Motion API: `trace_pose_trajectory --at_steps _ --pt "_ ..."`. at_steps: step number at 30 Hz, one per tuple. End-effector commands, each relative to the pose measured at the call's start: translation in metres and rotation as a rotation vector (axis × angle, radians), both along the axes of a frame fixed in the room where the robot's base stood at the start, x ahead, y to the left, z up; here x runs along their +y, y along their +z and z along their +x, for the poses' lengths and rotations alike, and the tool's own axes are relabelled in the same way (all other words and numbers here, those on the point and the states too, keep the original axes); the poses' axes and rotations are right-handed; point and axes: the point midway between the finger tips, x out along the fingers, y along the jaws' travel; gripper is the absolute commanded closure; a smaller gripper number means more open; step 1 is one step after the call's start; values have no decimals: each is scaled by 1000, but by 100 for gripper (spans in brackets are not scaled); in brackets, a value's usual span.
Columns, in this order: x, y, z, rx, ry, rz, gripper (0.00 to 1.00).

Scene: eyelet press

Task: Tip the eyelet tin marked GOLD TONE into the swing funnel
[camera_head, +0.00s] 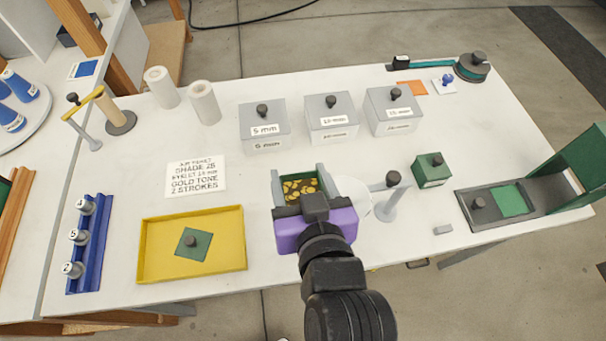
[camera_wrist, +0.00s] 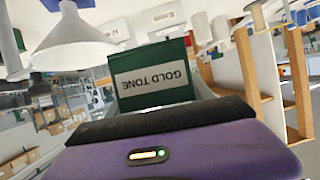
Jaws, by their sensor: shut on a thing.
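The green tin (camera_head: 301,177) is open on top, with gold eyelets (camera_head: 299,189) inside. Its label reads GOLD TONE in the wrist view (camera_wrist: 151,78), upside down in that picture. My purple gripper (camera_head: 298,171) is shut on the tin, with a grey finger on each side. From above, the tin looks level; its height above the table is hard to tell. The white swing funnel (camera_head: 357,192) is just right of my gripper, partly hidden by it, on a grey stand (camera_head: 389,205) with a dark knob. Its cone also shows in the wrist view (camera_wrist: 75,45).
Grey lidded boxes (camera_head: 332,117) stand behind. A card (camera_head: 196,177) reading GOLD TONE, 2 STROKES lies left. A yellow tray (camera_head: 239,253) holds a green knobbed plate (camera_head: 191,244). A closed green tin (camera_head: 431,170) and the dark press base (camera_head: 490,213) stand right of the funnel.

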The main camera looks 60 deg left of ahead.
Motion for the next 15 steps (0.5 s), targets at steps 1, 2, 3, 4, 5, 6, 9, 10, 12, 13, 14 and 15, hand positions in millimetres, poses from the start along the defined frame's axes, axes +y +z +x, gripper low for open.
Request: trace_pose_trajectory --at_steps 1,2,3,4,5,6,9,10,12,13,14,15 --pt "-1 0 4 32 -4 14 91" --pt "-2 0 5 57 -5 23 91" --pt "-3 -1 7 99 -5 38 91" --pt "-3 -1 9 133 -5 51 91" --pt "-4 -1 11 169 -6 65 91" --pt "-5 -2 13 221 -5 85 91" --pt "-7 -5 20 358 -5 135 91" --pt "-8 -5 22 399 -5 150 91" --pt "-10 -6 26 499 -5 189 91" --pt "-11 -5 29 541 -5 206 91" --pt "-11 -4 30 587 -5 223 91" --pt "-12 -4 33 648 -4 245 91"
